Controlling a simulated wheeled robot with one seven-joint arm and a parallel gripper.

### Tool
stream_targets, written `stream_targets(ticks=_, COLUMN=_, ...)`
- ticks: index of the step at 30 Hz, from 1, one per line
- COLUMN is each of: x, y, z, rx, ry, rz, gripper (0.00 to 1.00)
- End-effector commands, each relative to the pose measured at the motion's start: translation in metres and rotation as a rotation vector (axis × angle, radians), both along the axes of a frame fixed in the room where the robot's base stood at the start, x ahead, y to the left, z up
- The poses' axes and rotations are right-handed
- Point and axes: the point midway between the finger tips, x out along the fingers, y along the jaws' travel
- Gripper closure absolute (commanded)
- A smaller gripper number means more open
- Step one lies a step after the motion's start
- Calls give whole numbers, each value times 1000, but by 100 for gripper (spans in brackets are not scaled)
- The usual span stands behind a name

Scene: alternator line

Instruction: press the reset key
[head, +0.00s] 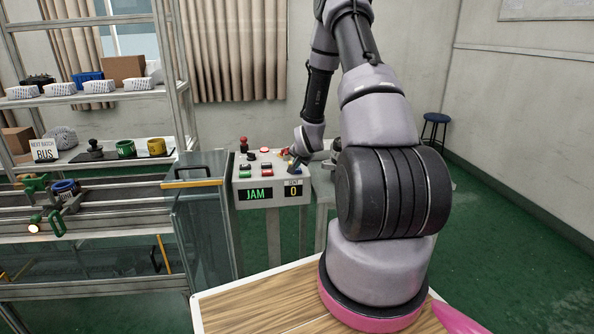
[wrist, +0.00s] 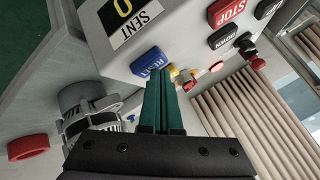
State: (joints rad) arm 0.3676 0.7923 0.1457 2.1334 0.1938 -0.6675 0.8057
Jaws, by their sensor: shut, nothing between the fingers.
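The blue reset key (wrist: 147,61) is on the grey control box, below the SENT display in the wrist view. Its lettering is partly covered by my fingers. My gripper (wrist: 161,74) is shut and empty, with its green fingertips overlapping the key's lower edge in that view. I cannot tell whether they touch it. In the head view the control box (head: 243,186) stands beyond the wooden top, its displays reading JAM and 0. My gripper is at the box's right end there, and the wrist mostly hides the fingers and the reset key.
A red STOP key (wrist: 229,12) is on the same panel. An alternator (wrist: 90,108) and a red ring (wrist: 28,147) lie beside the box. A glass guard (head: 203,230) stands left of it, by the conveyor. A shelf rack (head: 95,97) is at the left.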

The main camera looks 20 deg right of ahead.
Motion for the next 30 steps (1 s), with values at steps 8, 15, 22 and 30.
stream_targets(ticks=8, x=0, y=0, z=0, rx=0, ry=0, rz=0, gripper=100)
stream_targets(ticks=15, x=0, y=0, z=-2, rx=0, ry=0, rz=0, gripper=100)
stream_targets(ticks=22, x=0, y=0, z=-4, rx=1, ry=0, rz=-1, gripper=100)
stream_targets(ticks=30, x=0, y=0, z=4, rx=-1, ry=-1, rz=-1, gripper=100)
